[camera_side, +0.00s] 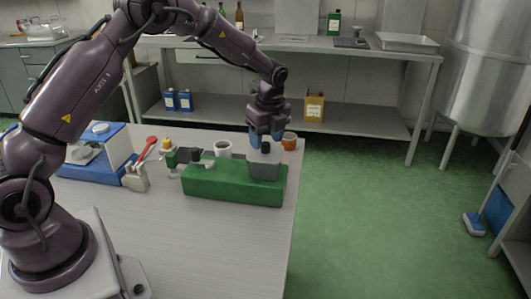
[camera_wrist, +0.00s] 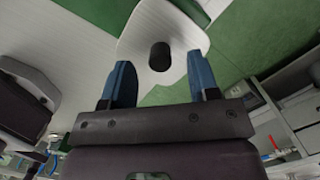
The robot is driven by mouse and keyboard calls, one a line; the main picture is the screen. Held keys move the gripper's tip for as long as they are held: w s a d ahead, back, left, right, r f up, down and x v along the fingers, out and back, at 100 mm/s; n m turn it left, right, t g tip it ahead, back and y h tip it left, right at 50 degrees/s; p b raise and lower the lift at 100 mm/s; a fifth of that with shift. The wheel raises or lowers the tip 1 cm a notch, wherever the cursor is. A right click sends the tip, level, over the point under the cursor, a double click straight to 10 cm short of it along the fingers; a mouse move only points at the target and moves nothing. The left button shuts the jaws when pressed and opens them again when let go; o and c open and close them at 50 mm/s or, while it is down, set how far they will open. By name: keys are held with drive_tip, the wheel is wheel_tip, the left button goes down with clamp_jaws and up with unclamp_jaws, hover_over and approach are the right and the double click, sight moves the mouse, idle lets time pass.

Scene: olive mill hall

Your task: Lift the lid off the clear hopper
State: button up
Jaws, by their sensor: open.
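My gripper (camera_side: 264,138) is just above the hopper in the side view, pointing down. Its two blue fingers (camera_wrist: 162,84) are open and empty. In the side view the fingers stand close around the knob (camera_side: 266,147); I cannot tell whether they touch it. In the wrist view the knob lies beyond the fingertips, between their lines.
Behind the green block stand a white cup (camera_side: 223,149) and an orange-brown cup (camera_side: 289,141). A red spoon-like tool (camera_side: 148,147) and a blue-and-white box (camera_side: 100,150) are to the left. The table's right edge is close to the hopper. The table front is clear.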

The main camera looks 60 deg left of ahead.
drive_tip(key=shift+a+f, duration=0.1)
drive_tip(key=shift+f, duration=0.8)
drive_tip(key=shift+c, duration=0.5)
clamp_jaws()
drive_tip(key=shift+r, duration=0.1)
